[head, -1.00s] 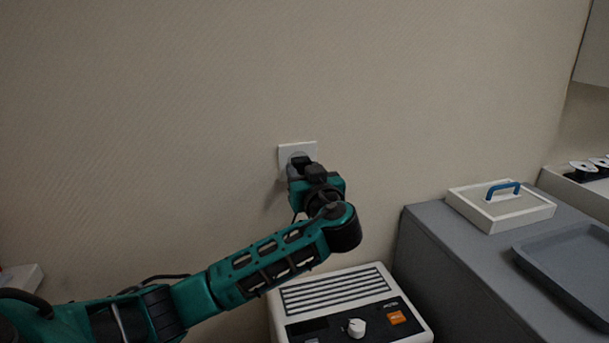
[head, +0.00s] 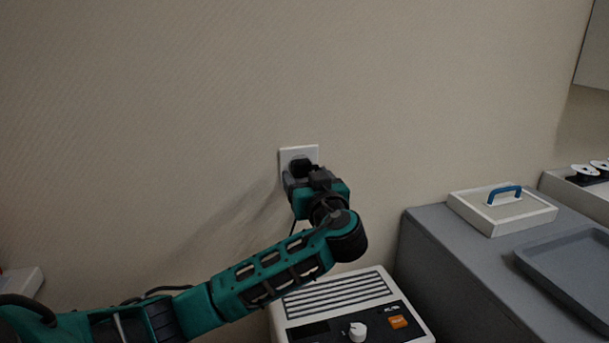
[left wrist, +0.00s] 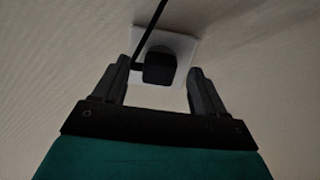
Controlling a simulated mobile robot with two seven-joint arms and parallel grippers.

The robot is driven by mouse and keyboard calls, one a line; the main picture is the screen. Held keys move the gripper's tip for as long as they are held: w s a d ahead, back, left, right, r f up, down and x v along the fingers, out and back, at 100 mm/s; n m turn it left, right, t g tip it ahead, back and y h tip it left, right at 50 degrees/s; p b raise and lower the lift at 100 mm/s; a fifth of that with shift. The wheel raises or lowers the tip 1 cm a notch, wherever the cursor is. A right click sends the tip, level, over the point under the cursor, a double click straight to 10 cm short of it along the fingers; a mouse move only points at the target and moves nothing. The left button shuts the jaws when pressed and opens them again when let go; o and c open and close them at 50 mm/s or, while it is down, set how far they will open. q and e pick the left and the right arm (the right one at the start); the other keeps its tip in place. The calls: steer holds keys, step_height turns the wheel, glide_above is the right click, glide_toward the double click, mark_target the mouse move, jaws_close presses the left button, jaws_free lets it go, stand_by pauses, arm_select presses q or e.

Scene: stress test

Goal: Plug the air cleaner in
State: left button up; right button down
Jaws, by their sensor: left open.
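The white wall socket plate (head: 299,153) is on the wall above the air cleaner. The black plug (left wrist: 158,67) sits at the plate, which also shows in the left wrist view (left wrist: 184,45). A dark cord (left wrist: 152,30) runs from the plug. My left gripper (head: 298,175) is at the socket. In the left wrist view my left gripper (left wrist: 158,82) is open, with one finger on each side of the plug and visible gaps between. Whether the plug is fully seated cannot be told. The air cleaner (head: 335,291), white with a grille, knob and orange button, stands below. My right gripper is not in view.
A grey cabinet (head: 440,245) stands to the right of the air cleaner. On it are a white-rimmed lid with a blue handle (head: 503,208) and a grey tray (head: 590,240). The wall left of the socket is clear.

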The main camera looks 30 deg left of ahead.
arm_select(q)
steer(key=v, duration=1.1)
steer(key=shift+p, duration=0.4)
